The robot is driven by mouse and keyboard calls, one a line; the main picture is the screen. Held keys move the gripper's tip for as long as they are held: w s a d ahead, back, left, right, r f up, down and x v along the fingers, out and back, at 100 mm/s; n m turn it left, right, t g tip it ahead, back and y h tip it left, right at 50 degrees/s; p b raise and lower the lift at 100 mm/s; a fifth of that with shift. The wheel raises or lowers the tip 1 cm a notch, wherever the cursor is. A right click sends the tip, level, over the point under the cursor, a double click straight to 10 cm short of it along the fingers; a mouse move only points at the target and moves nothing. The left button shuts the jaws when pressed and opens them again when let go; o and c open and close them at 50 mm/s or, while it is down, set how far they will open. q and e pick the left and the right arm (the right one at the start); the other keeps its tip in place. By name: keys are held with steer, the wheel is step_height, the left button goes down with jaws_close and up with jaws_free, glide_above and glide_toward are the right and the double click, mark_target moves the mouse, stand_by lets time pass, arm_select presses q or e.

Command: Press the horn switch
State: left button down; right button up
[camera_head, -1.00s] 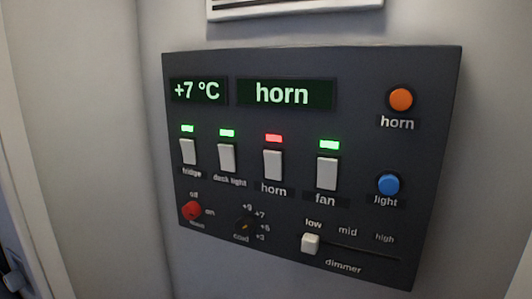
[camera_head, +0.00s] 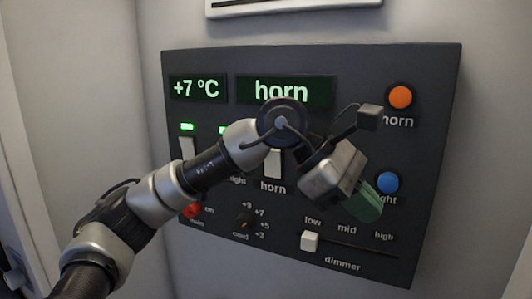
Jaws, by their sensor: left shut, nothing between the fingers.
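The horn switch (camera_head: 273,165) is a white rocker in the middle of the dark control panel (camera_head: 300,62). Its lower part and the "horn" label show; my left arm covers its top and the lamp above it. My left gripper (camera_head: 367,205), with green fingertips, is shut and empty. In the picture it lies to the right of the horn switch and below it, in front of the panel near the blue light button (camera_head: 388,182). I cannot tell how far it is from the panel. My right gripper is not in view.
The display (camera_head: 275,91) reads "horn". An orange horn button (camera_head: 400,97) is at upper right. The fridge switch (camera_head: 186,146), red main knob (camera_head: 191,210) and dimmer slider (camera_head: 310,241) show. My arm hides the fan switch and most of the deck light switch.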

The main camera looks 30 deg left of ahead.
mark_target(272, 164)
arm_select(q)
steer(key=a+r+n+t+y, duration=0.1)
steer(key=a+r+y, duration=0.4)
steer(key=a, duration=0.4)
steer(key=s+a+r+n+t+y, duration=0.1)
steer(key=a+r+y, duration=0.3)
steer(key=a, duration=0.6)
step_height(272, 164, up, 2)
steer(key=shift+s+a+r+n+t+y, duration=0.15)
steer(key=shift+n+t+y, duration=0.2)
steer(key=shift+t, duration=0.35)
steer(key=w+f+p, duration=0.3)
steer(key=w+f, duration=0.5)
steer(key=shift+w+a+f, duration=0.15)
steer(key=shift+f, duration=0.1)
